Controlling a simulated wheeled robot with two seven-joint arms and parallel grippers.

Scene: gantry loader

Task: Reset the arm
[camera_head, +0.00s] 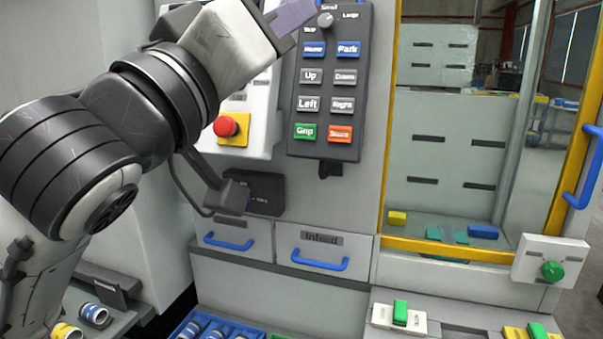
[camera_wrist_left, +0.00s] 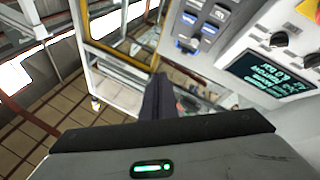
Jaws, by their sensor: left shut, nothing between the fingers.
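My left arm comes in from the left and reaches up across the machine front in the head view. Its gripper (camera_head: 298,14) is at the top edge, close to the grey knob (camera_head: 325,20) on the dark button pendant (camera_head: 325,155). I cannot tell whether the fingertips touch the knob. In the left wrist view the dark fingers (camera_wrist_left: 157,97) are together with nothing between them. The pendant's blue buttons (camera_wrist_left: 209,29) and a lit display (camera_wrist_left: 275,74) show to their upper right. My right gripper is out of view.
A red emergency button (camera_head: 226,126) sits left of the pendant, below my arm. Two drawers with blue handles (camera_head: 320,261) are lower down. A yellow-framed window (camera_head: 475,250) with coloured blocks inside is at right. Green blocks (camera_head: 400,312) stand on the front ledge.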

